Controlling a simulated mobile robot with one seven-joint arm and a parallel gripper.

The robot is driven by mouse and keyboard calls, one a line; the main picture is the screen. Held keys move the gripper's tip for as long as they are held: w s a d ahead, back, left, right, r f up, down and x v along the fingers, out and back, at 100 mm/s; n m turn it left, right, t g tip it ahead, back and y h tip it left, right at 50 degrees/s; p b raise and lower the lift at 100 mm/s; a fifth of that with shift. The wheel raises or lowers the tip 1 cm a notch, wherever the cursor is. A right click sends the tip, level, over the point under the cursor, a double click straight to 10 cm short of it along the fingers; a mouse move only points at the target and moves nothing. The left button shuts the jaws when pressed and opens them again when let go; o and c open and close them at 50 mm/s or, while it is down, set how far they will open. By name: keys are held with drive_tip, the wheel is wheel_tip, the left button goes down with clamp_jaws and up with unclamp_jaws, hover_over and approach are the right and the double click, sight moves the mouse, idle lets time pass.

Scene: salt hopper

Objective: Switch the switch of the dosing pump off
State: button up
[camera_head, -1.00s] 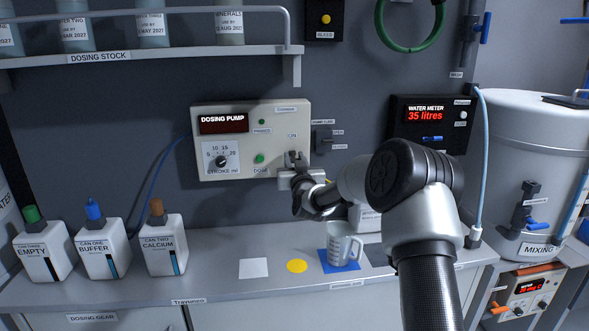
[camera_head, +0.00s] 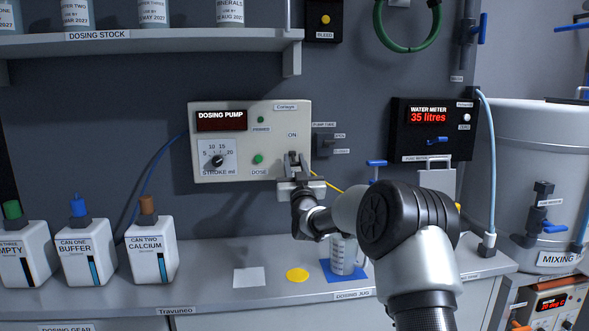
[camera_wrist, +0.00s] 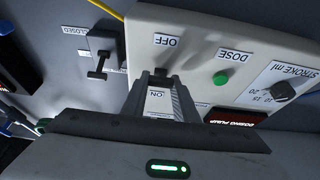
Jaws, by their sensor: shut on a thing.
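The dosing pump (camera_head: 235,165) is a cream box on the back wall with a dark display, a stroke dial and green buttons. Its switch (camera_wrist: 160,73) sits between the ON and OFF labels in the wrist view, which shows the panel upside down. My gripper (camera_head: 294,160) is at the lower right of the pump panel, below the ON label. Its fingers are closed around the switch and hide most of it, so its exact position is unclear. The OFF label (camera_wrist: 166,42) shows just beyond the fingertips in the wrist view.
The water meter (camera_head: 434,125) reads 35 litres. A jug (camera_head: 343,255) stands on a blue mat below my arm. Three cans stand at left; the shelf (camera_head: 150,42) overhangs above.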

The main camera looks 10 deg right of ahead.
drive_tip(key=shift+r, duration=0.1)
drive_tip(key=o, duration=1.1)
drive_tip(key=shift+c, duration=0.2)
drive_tip(key=b+v, duration=0.1)
drive_tip(key=v, duration=1.6)
drive_tip(key=shift+s, duration=0.2)
